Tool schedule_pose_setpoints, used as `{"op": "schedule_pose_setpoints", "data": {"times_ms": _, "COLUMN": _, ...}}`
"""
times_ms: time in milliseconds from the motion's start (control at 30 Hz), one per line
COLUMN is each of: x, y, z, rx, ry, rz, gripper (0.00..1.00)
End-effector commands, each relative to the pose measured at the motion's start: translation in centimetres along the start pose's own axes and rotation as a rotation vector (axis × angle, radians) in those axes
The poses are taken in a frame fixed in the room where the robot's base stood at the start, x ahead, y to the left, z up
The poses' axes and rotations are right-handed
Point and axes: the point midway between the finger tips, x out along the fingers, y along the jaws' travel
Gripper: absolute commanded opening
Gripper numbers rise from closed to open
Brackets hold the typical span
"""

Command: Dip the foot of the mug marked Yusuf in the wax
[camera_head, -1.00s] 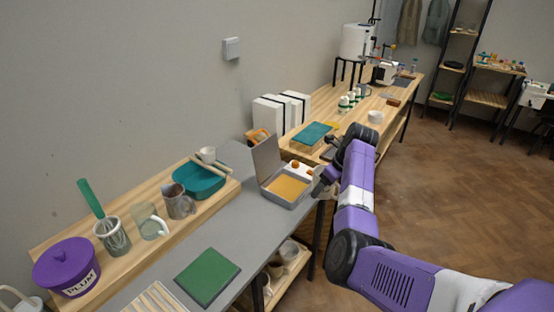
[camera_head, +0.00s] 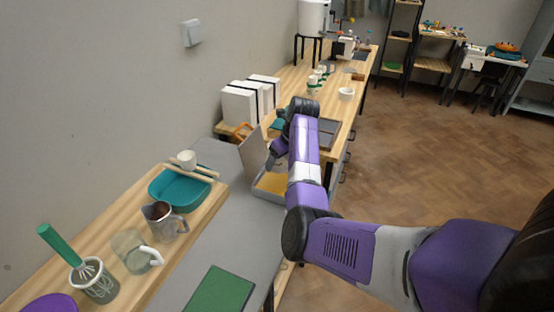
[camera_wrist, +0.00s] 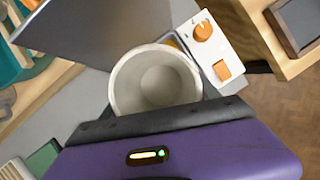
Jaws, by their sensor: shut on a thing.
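A pale grey-white mug (camera_wrist: 155,82) is in my gripper (camera_wrist: 160,120), seen from above into its empty inside. Its foot and any name on it are hidden. In the head view my gripper (camera_head: 275,156) is over the far part of the wax pan, and the arm hides the mug. The wax pan (camera_head: 257,190) is a grey box with yellow-orange wax (camera_head: 272,183) and a raised lid (camera_head: 252,153). In the wrist view the mug covers most of the pan. I cannot tell whether the foot touches the wax.
A control box with an orange knob (camera_wrist: 203,32) adjoins the pan. The raised lid stands close to the mug's left. A teal basin (camera_head: 180,188), a pitcher (camera_head: 160,222) and a glass mug (camera_head: 133,252) stand left. A green mat (camera_head: 219,292) lies in front.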

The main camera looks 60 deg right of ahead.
Motion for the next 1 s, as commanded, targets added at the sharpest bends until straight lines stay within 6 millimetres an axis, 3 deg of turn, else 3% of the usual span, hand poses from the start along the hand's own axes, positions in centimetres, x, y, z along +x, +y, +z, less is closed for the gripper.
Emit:
{"op": "schedule_pose_setpoints", "data": {"times_ms": 700, "x": 5.7, "y": 0.1, "z": -2.4, "rx": 0.000, "ry": -0.001, "rz": 0.001, "gripper": 0.15}}
{"op": "schedule_pose_setpoints", "data": {"times_ms": 1000, "x": 6.7, "y": 0.1, "z": -2.7, "rx": -0.002, "ry": -0.001, "rz": 0.000, "gripper": 0.15}}
